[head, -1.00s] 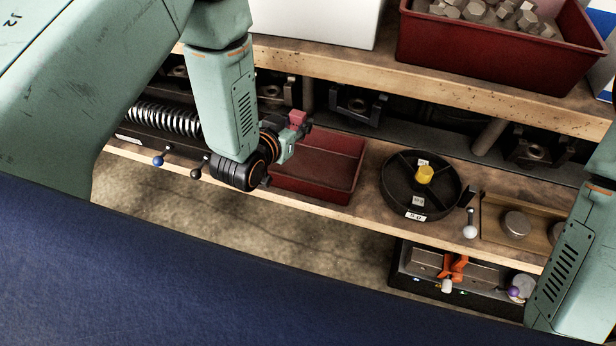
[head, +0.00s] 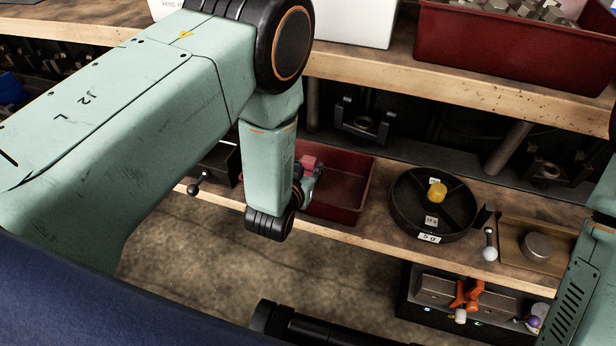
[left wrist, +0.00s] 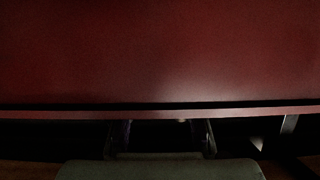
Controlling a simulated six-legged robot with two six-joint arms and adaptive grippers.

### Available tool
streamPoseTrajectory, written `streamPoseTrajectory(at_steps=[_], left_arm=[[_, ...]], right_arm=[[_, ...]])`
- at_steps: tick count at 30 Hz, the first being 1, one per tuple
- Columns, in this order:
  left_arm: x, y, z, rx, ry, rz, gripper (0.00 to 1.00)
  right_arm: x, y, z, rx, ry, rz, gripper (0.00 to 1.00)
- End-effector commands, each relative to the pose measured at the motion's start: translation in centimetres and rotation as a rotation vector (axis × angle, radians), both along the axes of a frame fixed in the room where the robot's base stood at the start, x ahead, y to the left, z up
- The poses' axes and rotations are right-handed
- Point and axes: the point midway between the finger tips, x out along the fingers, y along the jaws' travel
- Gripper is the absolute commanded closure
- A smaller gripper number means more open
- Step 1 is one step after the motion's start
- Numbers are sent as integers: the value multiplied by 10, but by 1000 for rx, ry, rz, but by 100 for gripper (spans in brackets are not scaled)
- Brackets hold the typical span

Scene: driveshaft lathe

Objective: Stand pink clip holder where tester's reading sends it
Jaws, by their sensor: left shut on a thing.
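The pink clip holder (head: 309,162) is a small pink block in the head view. My left gripper (head: 311,176) is shut on it, at the left part of the dark red open bin (head: 352,192). My arm hides part of the gripper and the bin's left side. I cannot tell whether the holder touches the bin. The tester (head: 415,313) appears to be the black box at lower right with an orange clamp (head: 467,295); its reading is too small to tell. The left wrist view shows mostly a dark red surface (left wrist: 160,50). My right gripper is out of view.
A black round divided dish (head: 408,218) with a yellow knob and labels stands right of the bin. A white-tipped lever (head: 490,252) and a wooden tray (head: 561,262) with a metal disc lie farther right. A wooden shelf (head: 450,88) with a large red crate (head: 505,55) is above.

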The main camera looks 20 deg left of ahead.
Motion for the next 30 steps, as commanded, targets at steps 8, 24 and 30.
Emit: streamPoseTrajectory(at_steps=[8, 24, 30], left_arm=[[0, 0, -17, 1, 0, 0, 100], [0, 0, -20, 1, 0, 0, 47], [0, 0, -20, 1, 0, 0, 47]], right_arm=[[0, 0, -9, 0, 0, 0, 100], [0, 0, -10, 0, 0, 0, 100], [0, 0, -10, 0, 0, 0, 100]])
